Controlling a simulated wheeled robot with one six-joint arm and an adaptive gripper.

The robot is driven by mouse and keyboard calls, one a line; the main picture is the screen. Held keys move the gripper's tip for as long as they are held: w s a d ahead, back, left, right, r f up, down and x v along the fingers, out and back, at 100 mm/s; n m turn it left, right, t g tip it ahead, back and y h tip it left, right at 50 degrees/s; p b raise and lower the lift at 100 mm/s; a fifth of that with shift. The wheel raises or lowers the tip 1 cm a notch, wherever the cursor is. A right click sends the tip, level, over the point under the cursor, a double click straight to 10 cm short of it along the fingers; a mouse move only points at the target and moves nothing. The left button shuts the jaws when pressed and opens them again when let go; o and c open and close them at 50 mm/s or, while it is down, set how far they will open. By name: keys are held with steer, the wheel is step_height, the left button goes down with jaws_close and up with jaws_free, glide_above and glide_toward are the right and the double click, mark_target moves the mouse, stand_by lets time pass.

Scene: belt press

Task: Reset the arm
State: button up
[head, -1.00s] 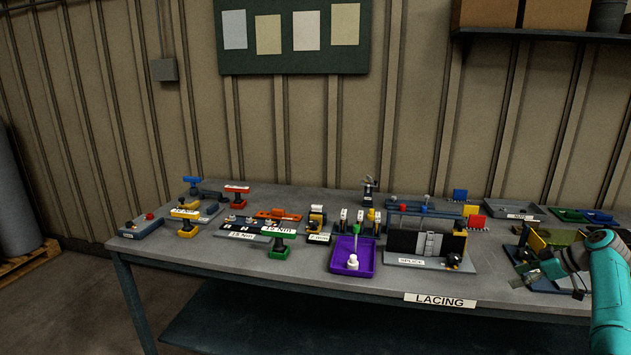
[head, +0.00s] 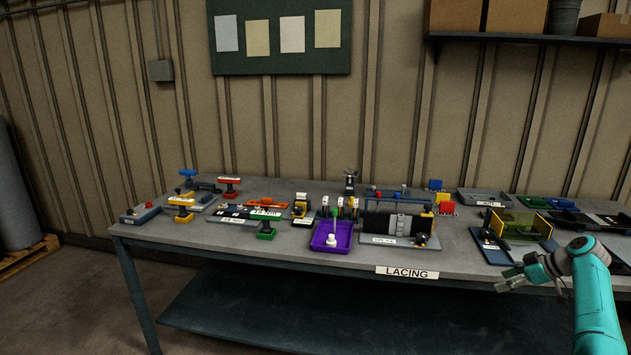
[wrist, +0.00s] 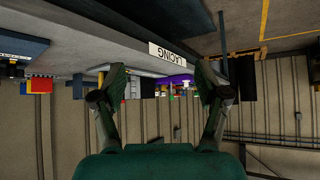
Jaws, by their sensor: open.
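My gripper (head: 514,280) is at the right of the head view, at the end of my teal arm, in front of the bench's front edge. It is open, and nothing shows between its fingers. In the wrist view, which looks upside down, my gripper (wrist: 160,84) has its two fingers spread wide, with the bench and wall beyond them. The grey workbench (head: 290,255) bears a LACING label (head: 407,272) on its front edge, and the label also shows in the wrist view (wrist: 172,57).
A purple tray (head: 320,248) with a white piece stands near the front edge. The SPLICE fixture (head: 447,231) is right of it, and a yellow-walled fixture (head: 512,222) further right. Several coloured handled tools stand at the left. Open floor lies in front of the bench.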

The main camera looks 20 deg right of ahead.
steer(key=w+a+f+m+h, duration=0.1)
steer(key=a+f, duration=0.7)
steer(key=f, duration=0.4)
steer(key=w+a+f+m+h, duration=0.1)
steer(key=a+f+m, duration=0.1)
steer(key=a+f, duration=0.85)
steer(key=s+a+f+m+h, duration=0.1)
steer(key=s+a+f, duration=0.55)
steer(key=a, duration=0.35)
steer(key=s+a+f+m+h, duration=0.1)
steer(key=s+a+f+h, duration=0.1)
steer(key=s+a+f, duration=0.5)
steer(key=s+a+r+t, duration=0.2)
steer(key=s+a+r, duration=0.1)
steer(key=s+a, duration=0.65)
steer(key=s+a+r+t, duration=0.1)
steer(key=s+a+r, duration=0.2)
steer(key=s+a, duration=0.65)
steer(key=s+a+r+t, duration=0.1)
steer(key=s+a+r, duration=0.1)
steer(key=s+r, duration=0.6)
steer(key=s+a+r+t+y, duration=0.1)
steer(key=s+r, duration=0.6)
steer(key=r, duration=0.8)
steer(key=shift+s+a+r+t, duration=0.4)
steer(key=shift+a+t, duration=0.4)
steer(key=shift+a, duration=0.15)
